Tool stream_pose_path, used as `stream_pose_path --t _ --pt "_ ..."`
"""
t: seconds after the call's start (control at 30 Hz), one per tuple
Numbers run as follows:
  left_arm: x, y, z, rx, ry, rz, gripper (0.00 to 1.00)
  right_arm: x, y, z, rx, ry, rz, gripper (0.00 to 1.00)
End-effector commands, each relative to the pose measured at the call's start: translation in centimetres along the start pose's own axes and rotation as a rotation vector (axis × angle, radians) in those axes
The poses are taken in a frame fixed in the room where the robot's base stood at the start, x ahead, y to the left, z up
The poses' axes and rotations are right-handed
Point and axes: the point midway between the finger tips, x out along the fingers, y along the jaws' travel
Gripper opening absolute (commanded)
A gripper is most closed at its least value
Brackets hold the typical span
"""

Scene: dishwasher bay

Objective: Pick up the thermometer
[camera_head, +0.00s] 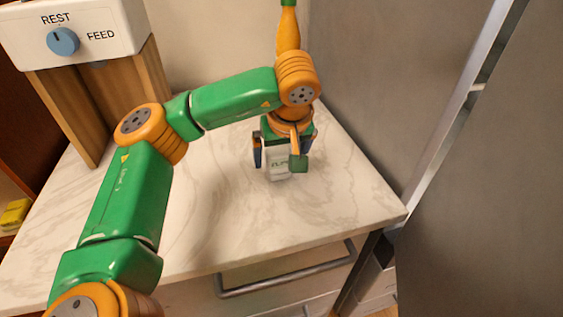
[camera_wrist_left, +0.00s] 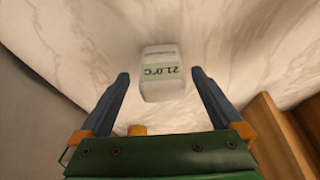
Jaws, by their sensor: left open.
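The thermometer is a small white block with a pale green display reading 21.0°C. In the head view the thermometer (camera_head: 278,174) stands on the marble counter, partly hidden behind my gripper. My left gripper (camera_head: 282,150) is above it, pointing down, with its dark fingers spread. In the left wrist view the thermometer (camera_wrist_left: 161,88) lies between the open fingers of my left gripper (camera_wrist_left: 160,75), near their tips, with gaps on both sides. I cannot tell how far below the tips it is. My right gripper does not show.
The marble counter (camera_head: 225,215) is otherwise clear around the thermometer. A dispenser (camera_head: 75,40) with a blue REST/FEED knob and wooden sides stands at the back left. A tall grey panel (camera_head: 380,90) rises at the right. A drawer handle (camera_head: 285,278) juts below the front edge.

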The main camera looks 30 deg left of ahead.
Motion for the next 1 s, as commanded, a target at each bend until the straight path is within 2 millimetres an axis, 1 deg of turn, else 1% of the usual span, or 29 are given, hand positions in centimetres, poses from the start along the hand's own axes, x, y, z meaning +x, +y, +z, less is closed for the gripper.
stream_pose_path --t 0.03,0.07,0.1,0.2,0.4,0.43,0.47,0.5,0.57,0.6,0.67,0.7,0.77,0.8,1.0 --pt "0.7 -0.3 -0.4 -0.003 -0.004 -0.006 1.00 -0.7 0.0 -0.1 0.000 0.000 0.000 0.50" --pt "1.3 -0.3 -0.7 -0.003 -0.003 -0.005 1.00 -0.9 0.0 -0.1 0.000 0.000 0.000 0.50" --pt "2.1 -0.3 -0.6 0.000 -0.003 -0.005 1.00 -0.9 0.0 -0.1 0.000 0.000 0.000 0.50" --pt "3.5 -0.3 -0.5 0.001 -0.002 -0.002 1.00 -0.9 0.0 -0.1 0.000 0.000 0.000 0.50" --pt "3.8 -0.2 -0.5 0.000 0.000 0.001 1.00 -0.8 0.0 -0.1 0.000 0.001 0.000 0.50" --pt "3.8 -0.2 -0.5 0.000 0.000 0.001 0.97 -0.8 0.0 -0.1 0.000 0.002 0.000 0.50" --pt "3.8 -0.2 -0.5 0.000 0.000 0.001 0.89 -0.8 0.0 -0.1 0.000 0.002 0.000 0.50" --pt "3.8 -0.2 -0.5 0.000 0.000 0.001 0.78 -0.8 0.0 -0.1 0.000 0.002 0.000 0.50" --pt "3.8 -0.2 -0.5 0.000 0.000 0.001 0.62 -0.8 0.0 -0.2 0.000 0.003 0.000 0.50" --pt "3.8 -0.2 -0.5 0.000 0.000 0.001 0.51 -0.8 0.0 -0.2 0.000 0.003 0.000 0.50" --pt "3.8 -0.2 -0.5 0.000 0.000 0.001 0.35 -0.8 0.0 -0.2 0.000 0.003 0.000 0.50" --pt "3.8 -0.2 -0.5 0.000 0.000 0.001 0.24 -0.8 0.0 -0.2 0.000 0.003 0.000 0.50" --pt "3.7 -0.2 -0.5 0.000 0.000 0.001 0.08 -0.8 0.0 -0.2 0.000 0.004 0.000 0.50" --pt "3.7 -0.2 -0.5 0.000 0.000 0.001 0.06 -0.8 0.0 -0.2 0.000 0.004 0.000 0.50" --pt "3.6 -0.2 -0.6 0.000 0.000 0.001 0.07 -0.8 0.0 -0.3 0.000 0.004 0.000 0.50"
